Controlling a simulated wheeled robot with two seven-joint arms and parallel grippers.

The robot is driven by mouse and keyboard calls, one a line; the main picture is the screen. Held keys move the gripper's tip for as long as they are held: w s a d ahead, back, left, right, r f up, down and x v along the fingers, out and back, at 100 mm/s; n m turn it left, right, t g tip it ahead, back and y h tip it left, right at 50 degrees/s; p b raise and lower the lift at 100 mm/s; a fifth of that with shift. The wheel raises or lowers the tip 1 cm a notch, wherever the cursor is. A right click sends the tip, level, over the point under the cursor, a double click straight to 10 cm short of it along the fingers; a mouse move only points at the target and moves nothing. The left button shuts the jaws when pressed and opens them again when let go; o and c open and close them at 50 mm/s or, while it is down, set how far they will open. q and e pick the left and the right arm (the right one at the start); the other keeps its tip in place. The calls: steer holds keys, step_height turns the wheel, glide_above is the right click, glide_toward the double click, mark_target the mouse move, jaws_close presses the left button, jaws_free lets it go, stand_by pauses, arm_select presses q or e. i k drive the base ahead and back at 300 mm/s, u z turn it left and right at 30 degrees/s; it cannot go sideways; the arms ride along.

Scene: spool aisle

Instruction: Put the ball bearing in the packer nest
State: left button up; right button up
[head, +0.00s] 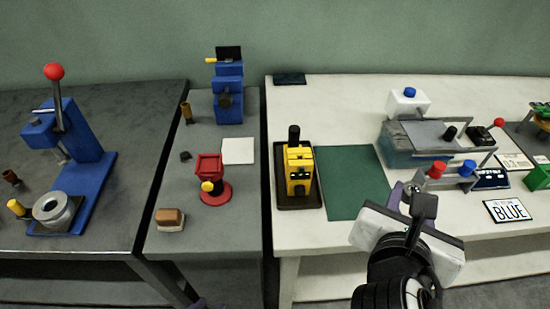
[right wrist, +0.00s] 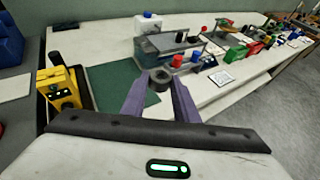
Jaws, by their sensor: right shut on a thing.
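The ball bearing, a small dark ring (right wrist: 162,71), sits between the purple fingertips of my right gripper (right wrist: 161,80) in the right wrist view. That gripper is shut on it, above the white bench. In the head view, my right gripper (head: 407,192) is right of the green mat, and its own parts hide the bearing. A grey round cup with a dark hollow (head: 53,210) stands on the base of a blue lever press (head: 75,145) at far left. I cannot tell for sure that it is the packer nest. A purple bit of my left gripper (head: 200,303) shows at the bottom edge.
A yellow device (head: 299,172) stands in a brown tray, left of the green mat (head: 342,180). A red stand (head: 212,185) and brown block (head: 170,219) are on the middle grey bench. A blue-and-grey tank (head: 405,150) stands beyond my right gripper. The mat is clear.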

mark_target(209, 164)
steer(key=k, duration=0.95)
steer(key=u, duration=1.2)
steer(key=i, duration=0.55)
steer(key=u, duration=0.05)
